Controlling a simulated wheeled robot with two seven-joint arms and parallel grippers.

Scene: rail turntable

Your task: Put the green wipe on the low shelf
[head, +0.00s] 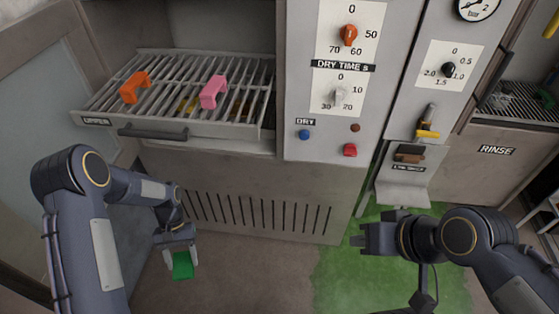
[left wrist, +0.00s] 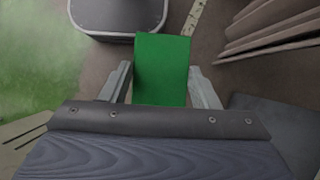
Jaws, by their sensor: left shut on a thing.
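The green wipe (head: 182,266) hangs low over the brown floor, left of centre in the head view. My left gripper (head: 180,250) is shut on it. In the left wrist view the wipe (left wrist: 162,68) stands out between the two fingers. My right gripper (head: 362,240) is at the right, over the green floor patch, pointing left. I see nothing in it, and its jaw gap is unclear. I cannot make out a thing that is clearly the low shelf. A pulled-out wire rack labelled UPPER (head: 175,98) is at the upper left.
An orange clip-like piece (head: 134,87) and a pink one (head: 213,92) sit on the rack. The slotted cabinet front (head: 262,212) stands behind my left gripper. A control panel (head: 335,80) with knobs is at centre. Open floor (head: 245,280) lies between my grippers.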

